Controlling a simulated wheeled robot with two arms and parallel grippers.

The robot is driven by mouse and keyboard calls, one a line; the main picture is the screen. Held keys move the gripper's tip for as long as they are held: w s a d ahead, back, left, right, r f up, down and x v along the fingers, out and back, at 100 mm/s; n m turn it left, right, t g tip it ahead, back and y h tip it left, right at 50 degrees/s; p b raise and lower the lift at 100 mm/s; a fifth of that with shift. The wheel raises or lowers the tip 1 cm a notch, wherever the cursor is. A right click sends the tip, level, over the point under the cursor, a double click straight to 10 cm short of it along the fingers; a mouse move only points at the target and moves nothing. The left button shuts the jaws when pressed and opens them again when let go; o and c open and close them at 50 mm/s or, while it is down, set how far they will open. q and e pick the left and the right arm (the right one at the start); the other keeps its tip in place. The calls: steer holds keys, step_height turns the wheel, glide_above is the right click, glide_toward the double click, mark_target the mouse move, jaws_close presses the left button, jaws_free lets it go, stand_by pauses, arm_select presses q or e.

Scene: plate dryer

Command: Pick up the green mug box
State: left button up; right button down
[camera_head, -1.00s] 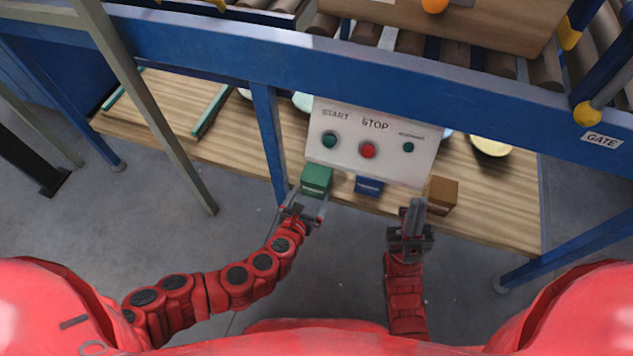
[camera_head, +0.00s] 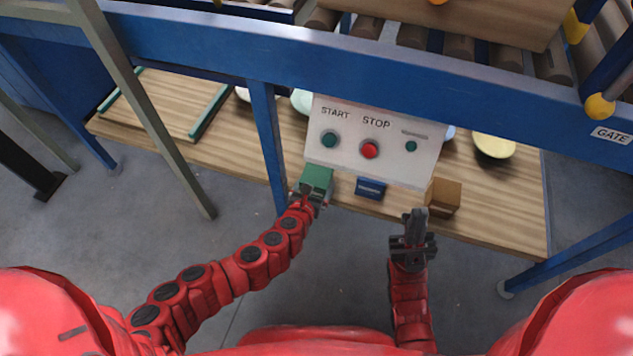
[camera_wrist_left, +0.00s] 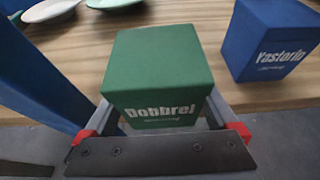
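The green mug box (camera_head: 318,178) sits at the front edge of the wooden shelf, below the control panel. In the left wrist view the green box (camera_wrist_left: 158,75) fills the middle, with "Dobbrei" on its front. My left gripper (camera_head: 312,195) is at the box, its fingers spread along the box's left and right sides; it also shows in the left wrist view (camera_wrist_left: 158,115). The fingertips are hidden by the box, and firm contact is not visible. My right gripper (camera_head: 416,222) is in front of the shelf near the brown box, apart from it; its finger gap is not clear.
A blue box (camera_head: 370,187) stands just right of the green one, and a brown box (camera_head: 444,196) stands further right. The white START/STOP panel (camera_head: 372,145) hangs close above. A blue post (camera_head: 268,140) rises close on the left. A yellow plate (camera_head: 494,146) lies behind.

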arm_select(q)
steer(key=c, duration=0.9)
steer(key=shift+r, duration=0.1)
